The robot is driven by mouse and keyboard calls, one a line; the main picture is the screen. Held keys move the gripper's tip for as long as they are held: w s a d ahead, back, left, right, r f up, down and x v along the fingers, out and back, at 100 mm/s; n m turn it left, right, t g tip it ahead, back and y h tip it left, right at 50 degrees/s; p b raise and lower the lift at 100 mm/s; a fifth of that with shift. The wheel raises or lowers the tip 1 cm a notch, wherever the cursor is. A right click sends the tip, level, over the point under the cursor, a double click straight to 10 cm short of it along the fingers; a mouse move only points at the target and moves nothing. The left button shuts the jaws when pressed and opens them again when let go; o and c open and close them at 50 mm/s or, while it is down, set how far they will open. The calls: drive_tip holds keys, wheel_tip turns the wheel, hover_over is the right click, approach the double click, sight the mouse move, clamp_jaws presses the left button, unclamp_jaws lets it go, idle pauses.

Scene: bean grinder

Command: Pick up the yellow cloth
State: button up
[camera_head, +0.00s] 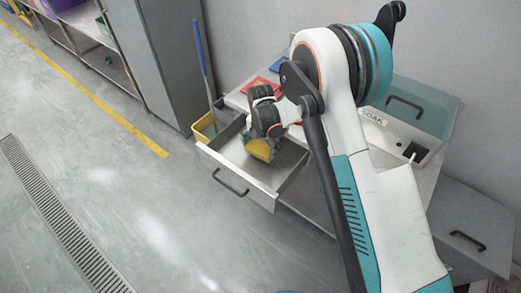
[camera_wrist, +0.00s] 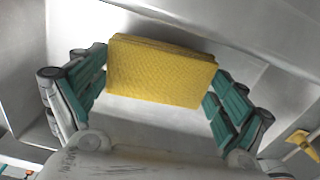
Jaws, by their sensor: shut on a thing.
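The yellow cloth (camera_wrist: 160,72) is a folded, textured rectangle between my gripper's two teal fingers (camera_wrist: 158,88) in the wrist view. Both fingers touch its ends, and my gripper is shut on it. In the head view the cloth (camera_head: 260,150) shows as a small yellow patch under my gripper (camera_head: 262,143), inside the open drawer (camera_head: 240,172). My arm hides part of the drawer. I cannot tell whether the cloth touches the drawer floor.
Red and blue flat items (camera_head: 262,84) lie on the counter behind. A sink marked SOAK (camera_head: 400,135) is at the right. The floor in front is clear.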

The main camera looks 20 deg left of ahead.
sight(261, 147)
wheel_tip(261, 147, up, 16)
drive_tip(key=p, duration=0.3)
drive_tip(key=shift+r, duration=0.2)
